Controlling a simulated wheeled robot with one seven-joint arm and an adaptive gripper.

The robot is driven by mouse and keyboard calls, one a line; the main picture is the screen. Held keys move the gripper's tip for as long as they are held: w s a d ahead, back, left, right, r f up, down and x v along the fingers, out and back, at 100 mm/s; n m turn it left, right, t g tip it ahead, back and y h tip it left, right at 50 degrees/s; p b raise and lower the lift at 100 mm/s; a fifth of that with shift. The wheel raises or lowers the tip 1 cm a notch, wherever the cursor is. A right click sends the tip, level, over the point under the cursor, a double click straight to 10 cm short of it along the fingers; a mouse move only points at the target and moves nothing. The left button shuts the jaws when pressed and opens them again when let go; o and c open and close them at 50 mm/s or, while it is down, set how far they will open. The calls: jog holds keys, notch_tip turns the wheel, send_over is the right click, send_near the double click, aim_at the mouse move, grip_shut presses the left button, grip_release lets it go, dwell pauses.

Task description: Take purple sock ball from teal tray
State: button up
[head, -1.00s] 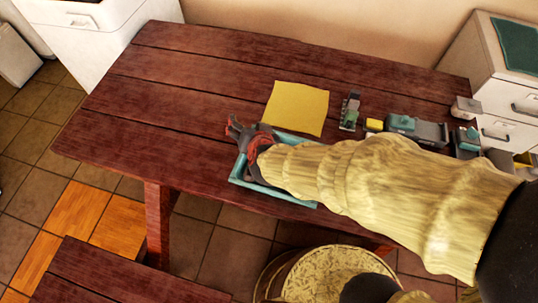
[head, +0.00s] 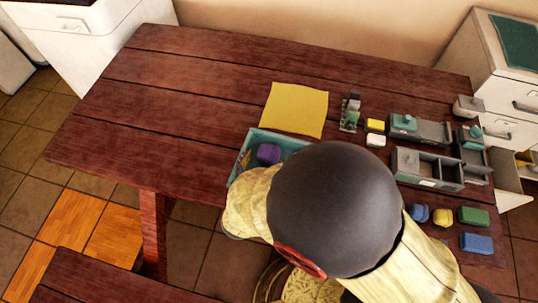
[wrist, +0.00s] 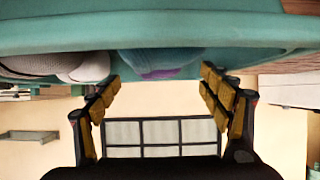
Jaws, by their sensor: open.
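The teal tray (head: 284,139) lies near the table's front edge in the head view, its right and front parts hidden by my arm. The purple sock ball (head: 268,153) sits inside it. In the wrist view, which looks upside down, the tray's teal side (wrist: 160,35) crosses the top. A bluish rounded thing with a purple patch (wrist: 165,72), seemingly the sock ball, shows past its rim, in line with the gap between my fingers. My gripper (wrist: 161,75) is open with nothing between its fingers; in the head view my arm hides it.
A whitish rounded thing (wrist: 90,68) shows beside the purple patch. A yellow cloth (head: 296,109) lies behind the tray. Grey containers (head: 427,168) and several small coloured blocks or balls stand to the right. The table's left half is clear.

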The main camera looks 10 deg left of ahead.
aim_at(268, 155)
jog(key=shift+b+x, duration=0.9)
jog(key=shift+x, duration=1.1)
jog(key=shift+d, duration=0.15)
jog(key=shift+c, duration=0.7)
jog(key=c, duration=1.1)
